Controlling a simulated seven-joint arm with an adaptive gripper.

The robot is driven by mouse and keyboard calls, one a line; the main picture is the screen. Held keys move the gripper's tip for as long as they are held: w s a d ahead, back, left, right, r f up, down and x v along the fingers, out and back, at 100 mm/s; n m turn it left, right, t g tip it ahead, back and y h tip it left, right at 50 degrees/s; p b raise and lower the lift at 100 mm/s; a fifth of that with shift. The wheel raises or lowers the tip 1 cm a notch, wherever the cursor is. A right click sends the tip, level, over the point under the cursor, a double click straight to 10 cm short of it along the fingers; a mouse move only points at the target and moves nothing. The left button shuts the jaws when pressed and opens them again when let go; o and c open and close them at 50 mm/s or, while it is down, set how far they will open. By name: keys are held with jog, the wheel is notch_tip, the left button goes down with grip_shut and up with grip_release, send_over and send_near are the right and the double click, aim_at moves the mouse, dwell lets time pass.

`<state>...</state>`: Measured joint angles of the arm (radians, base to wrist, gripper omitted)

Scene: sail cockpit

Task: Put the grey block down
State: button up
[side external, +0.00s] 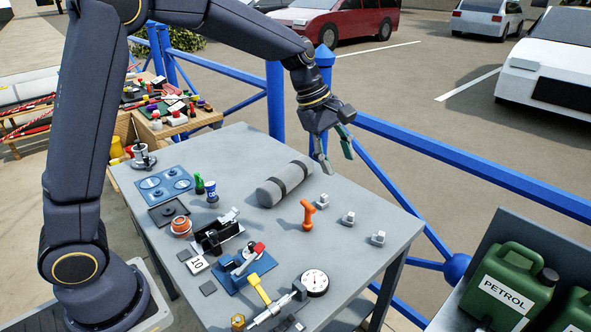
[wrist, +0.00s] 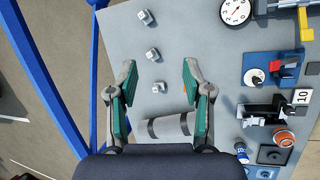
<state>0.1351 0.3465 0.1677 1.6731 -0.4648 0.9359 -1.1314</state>
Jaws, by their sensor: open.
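My gripper (side external: 336,163) is open and empty, held above the table's far edge, to the right of a grey roll-shaped block (side external: 285,182) with dark bands. The block lies on its side on the grey table, apart from the fingers. In the wrist view, the green-padded fingers of my gripper (wrist: 160,68) are spread wide. The grey block (wrist: 178,125) shows there low between them, partly hidden by the right finger. Three small pale grey fittings, one of them a near fitting (side external: 323,200), stand in a row on the table. I cannot tell which grey thing the task names.
An orange handle (side external: 308,215) stands beside the block. A round gauge (side external: 315,282), a blue-based clamp (side external: 245,272) and several other parts crowd the table's near and left areas. A blue railing (side external: 430,150) runs behind the table. The table's right end has bare room.

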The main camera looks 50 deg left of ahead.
jog(key=s+a+r+m+t+y, duration=0.1)
jog(key=s+a+r+m, duration=0.2)
jog(key=s, duration=0.4)
jog(key=s+r+m, duration=0.4)
jog(key=s+m, duration=0.1)
jog(key=s, duration=0.3)
jog(key=s+a+f+m+t+y, duration=0.1)
jog(key=s+a+f+m+y, duration=0.1)
jog(key=s+m, duration=0.6)
jog(key=s+a, duration=0.1)
jog(key=s, duration=0.2)
jog(key=shift+s+a+f+t+y, duration=0.15)
jog(key=shift+s+a+t+y, duration=0.15)
jog(key=shift+a+t, duration=0.1)
